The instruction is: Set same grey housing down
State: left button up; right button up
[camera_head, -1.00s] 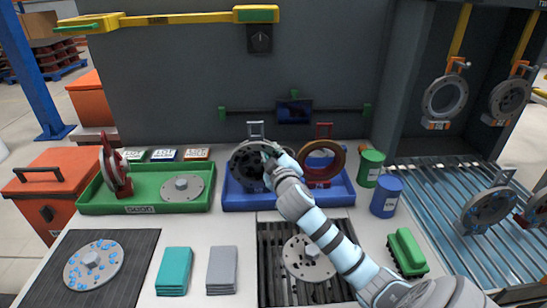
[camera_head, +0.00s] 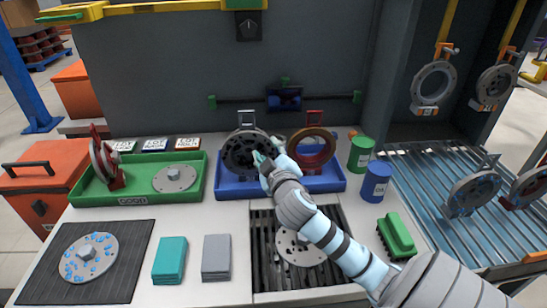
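A dark grey round housing (camera_head: 240,152) stands upright in the left part of the blue tray (camera_head: 240,190), with a grey metal bracket above it. My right gripper (camera_head: 267,153) is at the right side of this housing, its teal fingertips overlapping the rim. I cannot tell whether the fingers are closed on the rim or just beside it. The housing's lower right part is hidden behind the gripper. My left gripper is not in view.
A brown-red ring (camera_head: 312,136) stands close to the gripper's right. A green tray (camera_head: 140,191) lies left. Green (camera_head: 360,153) and blue (camera_head: 376,181) cans stand right. Below my arm is a dark grate with a flange (camera_head: 298,250). Housings hang at right.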

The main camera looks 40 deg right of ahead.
jog(key=v, duration=0.6)
jog(key=shift+p, duration=0.3)
